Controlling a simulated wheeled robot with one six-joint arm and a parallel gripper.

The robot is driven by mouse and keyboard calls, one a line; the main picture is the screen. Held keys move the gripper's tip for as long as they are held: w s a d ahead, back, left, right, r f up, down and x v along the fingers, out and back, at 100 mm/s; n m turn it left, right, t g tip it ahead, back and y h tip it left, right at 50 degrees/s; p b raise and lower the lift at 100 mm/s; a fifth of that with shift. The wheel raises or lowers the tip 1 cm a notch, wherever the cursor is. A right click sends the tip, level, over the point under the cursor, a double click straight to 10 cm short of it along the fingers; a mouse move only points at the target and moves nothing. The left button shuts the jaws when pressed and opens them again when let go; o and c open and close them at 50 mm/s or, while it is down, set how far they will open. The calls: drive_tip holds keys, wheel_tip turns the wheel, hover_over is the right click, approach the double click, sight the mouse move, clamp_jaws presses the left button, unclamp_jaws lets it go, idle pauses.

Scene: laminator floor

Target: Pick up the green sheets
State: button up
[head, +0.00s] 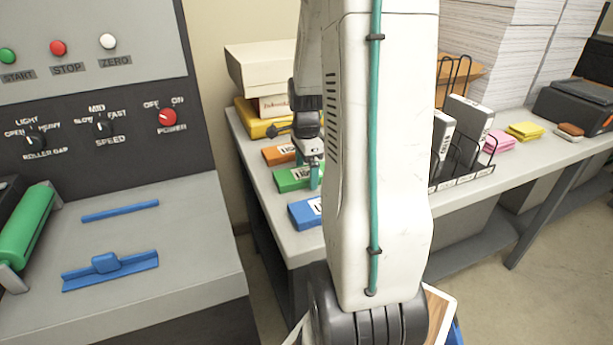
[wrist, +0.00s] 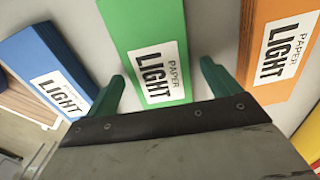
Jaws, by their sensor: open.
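The green sheets (head: 291,179) are a green pack with a white label, lying on the table between an orange pack and a blue pack. In the wrist view the green pack (wrist: 150,25) shows its label reading "LIGHT PAPER". My gripper (head: 316,176) is over the right part of the green pack in the head view. In the wrist view its two green fingers (wrist: 160,82) are spread apart, on either side of the label end, with nothing between them held. I cannot tell the exact height of the fingertips above the table. My arm hides part of the table.
An orange pack (head: 279,155) lies behind the green one and a blue pack (head: 305,212) in front. Both flank it closely in the wrist view. Boxes (head: 262,70) stand at the back. A wire rack (head: 468,179) stands right of my arm. The control machine (head: 88,130) is at left.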

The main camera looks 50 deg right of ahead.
drive_tip(key=c, duration=1.2)
drive_tip(key=shift+c, duration=0.2)
drive_tip(key=shift+r, duration=0.15)
